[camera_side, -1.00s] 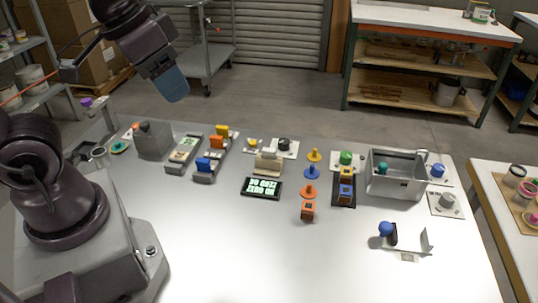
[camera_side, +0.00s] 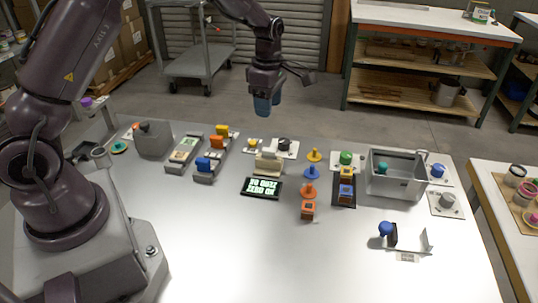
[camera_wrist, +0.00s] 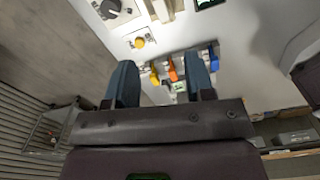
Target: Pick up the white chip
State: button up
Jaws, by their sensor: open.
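My gripper (camera_side: 268,106) hangs in the air behind the table's back edge, blue fingers pointing down, open and empty. In the wrist view its two fingers (camera_wrist: 160,68) stand apart with nothing between them. I cannot clearly pick out the white chip. A grey rack (camera_side: 206,175) holds a yellow chip (camera_side: 222,130), an orange chip (camera_side: 216,142) and a blue chip (camera_side: 203,164). In the wrist view the yellow (camera_wrist: 154,78), orange (camera_wrist: 172,72) and blue (camera_wrist: 213,58) chips show beyond the fingertips. A second tray (camera_side: 178,166) beside the rack bears a pale piece with green.
A beige holder (camera_side: 268,163) and a lit display (camera_side: 261,188) stand mid-table. Coloured pegs (camera_side: 311,172), a grey open bin (camera_side: 395,187) and a blue-knobbed stand (camera_side: 386,229) are to the right. A grey box (camera_side: 153,139) is at left. The table's front is clear.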

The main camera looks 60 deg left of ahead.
aim_at(269, 149)
jog(key=f, duration=0.4)
jog(key=f+n, duration=0.1)
jog(key=f, duration=0.3)
jog(key=f+n, duration=0.1)
jog(key=f, duration=0.4)
jog(key=shift+d, duration=0.25)
grip_shut()
